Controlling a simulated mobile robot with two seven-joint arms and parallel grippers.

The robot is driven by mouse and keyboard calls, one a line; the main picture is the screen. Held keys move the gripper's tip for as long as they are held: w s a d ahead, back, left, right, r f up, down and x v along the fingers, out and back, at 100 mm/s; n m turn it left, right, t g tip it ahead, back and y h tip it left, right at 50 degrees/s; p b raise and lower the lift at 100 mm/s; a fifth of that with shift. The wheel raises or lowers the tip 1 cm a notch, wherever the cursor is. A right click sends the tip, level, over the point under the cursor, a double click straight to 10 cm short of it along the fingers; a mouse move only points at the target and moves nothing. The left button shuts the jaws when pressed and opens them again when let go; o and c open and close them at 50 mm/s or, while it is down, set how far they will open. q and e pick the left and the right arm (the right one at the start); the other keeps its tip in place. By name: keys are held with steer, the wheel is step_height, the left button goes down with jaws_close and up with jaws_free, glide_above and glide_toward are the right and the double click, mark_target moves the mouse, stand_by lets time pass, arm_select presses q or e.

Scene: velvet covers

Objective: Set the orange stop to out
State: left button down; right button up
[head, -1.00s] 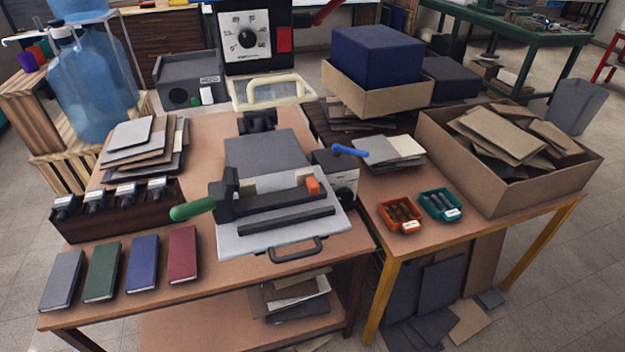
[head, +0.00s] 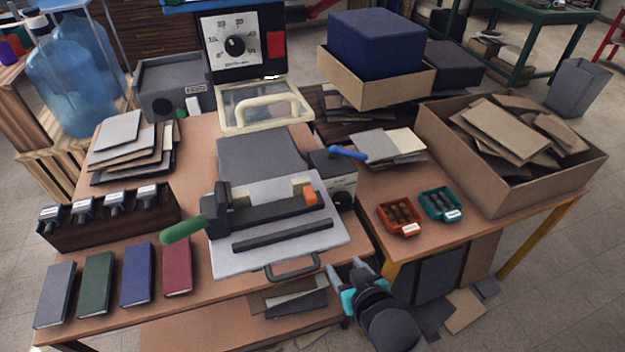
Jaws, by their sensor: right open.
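The orange stop (head: 310,196) is a small block on the right part of the dark bar of the grey press machine (head: 276,215) in the middle of the table. Its exact setting is too small to read. My right gripper (head: 347,275) comes in at the bottom, dark with teal parts. It is open and empty, in front of the table edge, below and to the right of the orange stop, well apart from it. My left gripper is not in view.
The machine has a green-handled lever (head: 184,230) at left, a blue-handled lever (head: 349,153) at right and a front handle (head: 293,267). Orange (head: 400,216) and teal trays (head: 441,204) stand to the right. Several books line the front left.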

steer(key=t, duration=0.2)
glide_toward(311, 195)
steer(key=s+d+f, duration=0.2)
steer(key=s+d, duration=0.1)
steer(key=s, duration=0.1)
step_height(311, 195, up, 3)
steer(key=y, duration=0.1)
arm_select(q)
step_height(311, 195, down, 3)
steer(key=b, duration=0.3)
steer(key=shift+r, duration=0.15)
arm_select(e)
steer(key=x, duration=1)
steer(key=a+r+x, duration=0.1)
steer(key=x, duration=0.4)
steer(key=shift+w+a+f, duration=0.1)
steer(key=shift+w+a, duration=0.05)
steer(key=shift+w, duration=0.05)
steer(key=shift+c, duration=0.2)
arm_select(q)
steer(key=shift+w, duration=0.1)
arm_select(e)
jaws_close()
